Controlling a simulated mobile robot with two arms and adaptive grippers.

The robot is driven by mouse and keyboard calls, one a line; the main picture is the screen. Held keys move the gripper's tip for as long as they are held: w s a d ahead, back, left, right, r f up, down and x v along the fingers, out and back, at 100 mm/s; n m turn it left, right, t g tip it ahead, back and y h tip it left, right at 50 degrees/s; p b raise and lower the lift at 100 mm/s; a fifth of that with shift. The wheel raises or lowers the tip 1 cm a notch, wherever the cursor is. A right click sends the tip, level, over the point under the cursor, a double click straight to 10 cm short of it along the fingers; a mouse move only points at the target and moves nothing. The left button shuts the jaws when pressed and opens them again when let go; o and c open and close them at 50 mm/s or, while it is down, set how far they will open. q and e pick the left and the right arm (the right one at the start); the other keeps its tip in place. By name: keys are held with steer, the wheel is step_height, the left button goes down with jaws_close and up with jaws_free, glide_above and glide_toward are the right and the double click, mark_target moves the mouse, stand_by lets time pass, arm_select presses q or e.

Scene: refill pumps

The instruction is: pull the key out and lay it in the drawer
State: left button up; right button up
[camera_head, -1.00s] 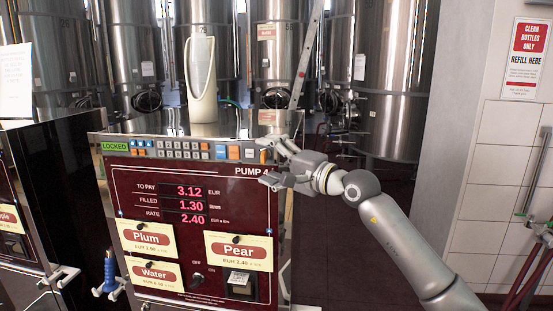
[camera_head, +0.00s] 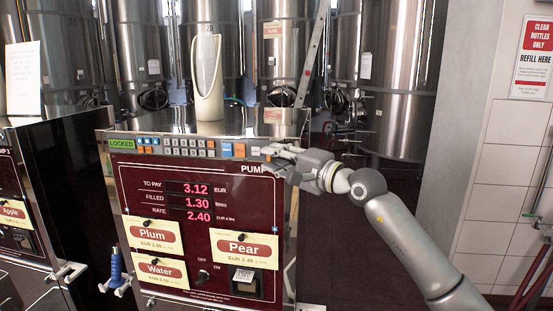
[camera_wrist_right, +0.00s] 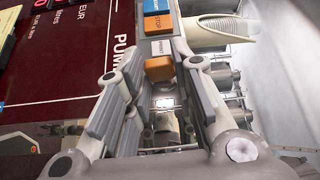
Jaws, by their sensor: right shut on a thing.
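My right gripper (camera_head: 284,162) is at the upper right corner of the front of Pump 4 (camera_head: 200,222), at the end of its button row. In the right wrist view its fingers (camera_wrist_right: 157,74) stand on both sides of a small orange block, which looks like the head of the key (camera_wrist_right: 159,68), just past the PRINT button. The gripper is shut on it. The key's shaft is hidden, so I cannot tell how far in it sits. I cannot make out a drawer. My left gripper is in neither current view.
A pale bottle (camera_head: 207,80) stands on top of the pump. The green LOCKED sign (camera_head: 122,144) is at the left end of the button row. Steel tanks (camera_head: 285,55) line the back. A second pump (camera_head: 45,210) stands at left. A tiled wall (camera_head: 495,175) is at right.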

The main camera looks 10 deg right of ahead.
steer(key=shift+b, duration=0.35)
stand_by(0.3)
steer(key=shift+s+a+b, duration=0.15)
steer(key=shift+s+a, duration=0.25)
steer(key=shift+s, duration=0.5)
steer(key=shift+s+a+b, duration=0.2)
steer(key=shift+s+a, duration=0.15)
steer(key=shift+s, duration=0.6)
steer(key=shift+s+a+b, duration=0.15)
steer(key=shift+s+a, duration=0.25)
steer(key=shift+s, duration=0.5)
